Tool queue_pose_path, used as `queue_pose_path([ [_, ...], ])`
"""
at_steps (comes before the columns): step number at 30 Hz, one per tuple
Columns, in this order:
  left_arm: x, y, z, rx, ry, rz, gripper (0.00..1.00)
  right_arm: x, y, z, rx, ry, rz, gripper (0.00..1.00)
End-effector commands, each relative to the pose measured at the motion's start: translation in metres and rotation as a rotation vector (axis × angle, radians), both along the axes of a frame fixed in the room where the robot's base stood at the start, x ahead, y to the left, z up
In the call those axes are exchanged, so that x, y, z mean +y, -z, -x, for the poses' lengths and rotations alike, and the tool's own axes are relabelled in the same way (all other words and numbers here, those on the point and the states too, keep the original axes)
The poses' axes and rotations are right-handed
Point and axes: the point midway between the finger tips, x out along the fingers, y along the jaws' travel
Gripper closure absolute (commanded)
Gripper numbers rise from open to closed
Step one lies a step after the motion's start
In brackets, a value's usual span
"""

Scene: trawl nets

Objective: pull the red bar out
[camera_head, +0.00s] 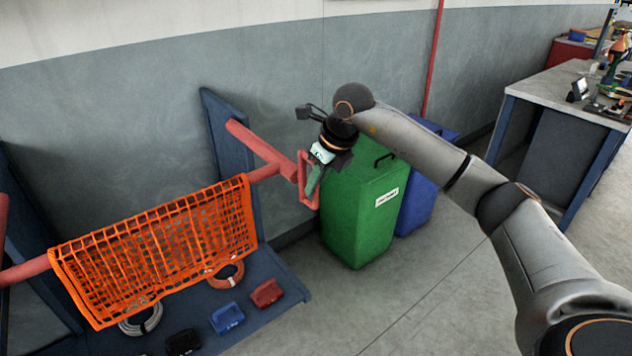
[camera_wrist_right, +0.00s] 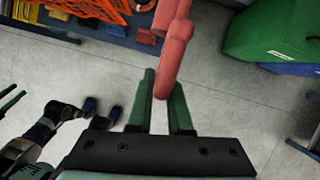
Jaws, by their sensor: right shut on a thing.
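The red bar (camera_head: 264,173) runs level through the top edge of an orange net (camera_head: 160,240) hanging at the left in the head view. Its right end carries a red loop-shaped handle (camera_head: 302,168). My right gripper (camera_head: 312,182) is at this handle, shut on it with green fingers. In the right wrist view the red handle (camera_wrist_right: 166,75) lies between the two finger tips (camera_wrist_right: 163,88). A red bracket arm (camera_head: 250,142) from a blue post meets the bar near the handle.
A green bin (camera_head: 360,215) and a blue bin (camera_head: 420,200) stand right behind my right gripper. Red, blue and black trays and coiled rings lie on the blue base (camera_head: 270,310) below the net. A workbench (camera_head: 565,90) is at the far right. Floor in front is clear.

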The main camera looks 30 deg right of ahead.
Motion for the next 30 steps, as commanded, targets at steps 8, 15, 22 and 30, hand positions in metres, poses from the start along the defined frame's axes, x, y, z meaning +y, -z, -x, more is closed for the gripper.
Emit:
queue_pose_path([
  [8,0.0,0.0,0.0,0.0,0.0,0.0,0.5,0.0,-0.001,0.0,-0.001,0.001,0.0,0.74],
  [15,0.0,0.0,0.0,-0.001,0.001,0.001,0.5,0.0,0.0,0.0,-0.001,0.001,0.0,0.53],
  [22,0.0,0.0,0.0,-0.001,0.001,0.001,0.5,-0.001,-0.002,0.0,-0.001,0.0,0.001,0.53],
  [30,-0.001,0.001,-0.001,-0.002,0.001,0.001,0.5,-0.005,-0.04,0.014,-0.007,0.001,0.0,0.53],
])
